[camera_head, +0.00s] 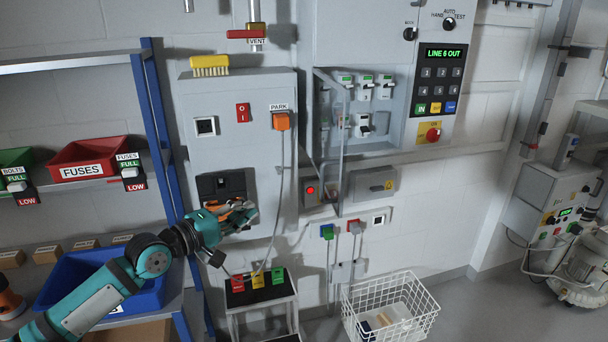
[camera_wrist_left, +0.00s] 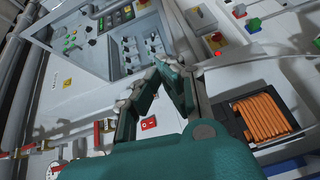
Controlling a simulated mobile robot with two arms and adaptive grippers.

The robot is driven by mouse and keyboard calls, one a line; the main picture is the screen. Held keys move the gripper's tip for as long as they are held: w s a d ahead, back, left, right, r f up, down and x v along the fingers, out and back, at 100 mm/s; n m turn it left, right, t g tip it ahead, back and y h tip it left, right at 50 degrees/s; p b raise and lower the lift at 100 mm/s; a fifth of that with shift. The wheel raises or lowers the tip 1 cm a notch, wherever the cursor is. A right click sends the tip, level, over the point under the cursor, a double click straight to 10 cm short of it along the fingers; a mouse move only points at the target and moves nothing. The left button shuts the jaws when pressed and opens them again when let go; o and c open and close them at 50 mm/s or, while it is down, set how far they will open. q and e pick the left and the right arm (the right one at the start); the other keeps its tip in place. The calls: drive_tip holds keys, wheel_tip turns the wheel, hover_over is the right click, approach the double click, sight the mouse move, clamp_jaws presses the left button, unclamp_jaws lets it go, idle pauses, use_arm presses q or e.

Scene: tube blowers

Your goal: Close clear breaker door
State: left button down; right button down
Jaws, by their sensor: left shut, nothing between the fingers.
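The clear breaker door (camera_head: 332,150) stands open in the head view. It is a see-through panel with a pale frame, swung out from the left side of the breaker box, its lower edge hanging below the box. The breakers (camera_head: 364,88) are exposed to its right; they also show in the left wrist view (camera_wrist_left: 138,50). My left gripper (camera_head: 251,212) is shut and empty, left of the door and lower, in front of the grey cabinet. Its fingers (camera_wrist_left: 158,72) also show in the wrist view. I cannot tell the door's outline there. My right gripper is not in view.
A grey cabinet (camera_head: 240,140) with a yellow brush on top and a cable from its PARK plug is behind my left gripper. A small stand (camera_head: 262,297) and a white wire basket (camera_head: 390,315) are below. A shelf (camera_head: 150,130) is at left.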

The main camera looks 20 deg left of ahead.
use_arm(q)
wheel_tip(320, 180, up, 4)
drive_tip(key=s+d+r+h, duration=0.1)
drive_tip(key=s+d, duration=0.1)
drive_tip(key=w+d+p, duration=0.5)
drive_tip(key=w+d, duration=0.4)
drive_tip(key=w, duration=0.1)
drive_tip(key=shift+w+f+p, duration=0.2)
drive_tip(key=shift+f+p, duration=0.1)
drive_tip(key=shift+p, duration=0.05)
